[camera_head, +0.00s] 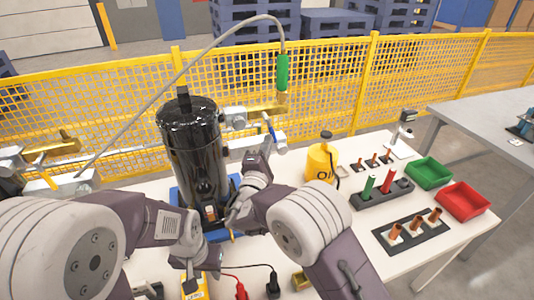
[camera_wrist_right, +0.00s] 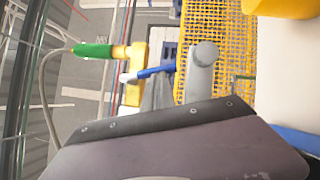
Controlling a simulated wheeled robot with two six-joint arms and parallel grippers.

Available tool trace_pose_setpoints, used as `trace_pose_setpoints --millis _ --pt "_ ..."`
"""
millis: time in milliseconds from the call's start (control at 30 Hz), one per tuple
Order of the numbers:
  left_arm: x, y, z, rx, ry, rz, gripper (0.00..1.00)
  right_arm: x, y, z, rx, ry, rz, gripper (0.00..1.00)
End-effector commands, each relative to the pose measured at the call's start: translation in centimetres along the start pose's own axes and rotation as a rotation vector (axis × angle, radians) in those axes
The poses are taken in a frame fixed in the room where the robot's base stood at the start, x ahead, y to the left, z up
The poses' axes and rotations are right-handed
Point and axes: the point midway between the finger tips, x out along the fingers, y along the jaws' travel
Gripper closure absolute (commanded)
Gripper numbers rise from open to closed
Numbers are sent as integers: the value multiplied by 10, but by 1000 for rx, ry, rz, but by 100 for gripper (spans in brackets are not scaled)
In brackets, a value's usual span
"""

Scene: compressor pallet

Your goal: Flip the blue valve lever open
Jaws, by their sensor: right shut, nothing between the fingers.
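The blue valve lever (camera_head: 270,126) sits on a pale valve body behind and right of the black compressor (camera_head: 192,140). In the right wrist view the blue lever (camera_wrist_right: 156,71) lies beside a brass fitting (camera_wrist_right: 134,75) with a green hose end (camera_wrist_right: 92,50). My right gripper (camera_head: 264,148) is shut and empty, with its tip close to and just below the lever. Whether it touches the lever I cannot tell. My left gripper (camera_head: 190,272) points down over the front of the table, and its fingers are too unclear to tell open or shut.
A yellow oil can (camera_head: 321,162) stands right of my right gripper. Green (camera_head: 428,173) and red (camera_head: 463,202) bins and tool holders fill the table's right side. A grey hose (camera_head: 160,88) arches over the compressor. Yellow mesh fencing (camera_head: 330,85) stands behind.

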Motion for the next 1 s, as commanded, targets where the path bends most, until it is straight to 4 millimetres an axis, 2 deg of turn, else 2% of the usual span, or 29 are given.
trace_pose_setpoints --millis 33,300,533,1000 --pt "15 0 2 0 0 0 64 0 -9 0 -22 -2 16 100" --pt "38 -1 4 0 0 0 64 5 -8 7 -77 0 52 100" --pt "44 -1 4 0 0 0 64 7 -7 10 -75 1 51 100" --pt "44 -1 4 0 0 0 64 8 -6 11 -75 1 50 100"
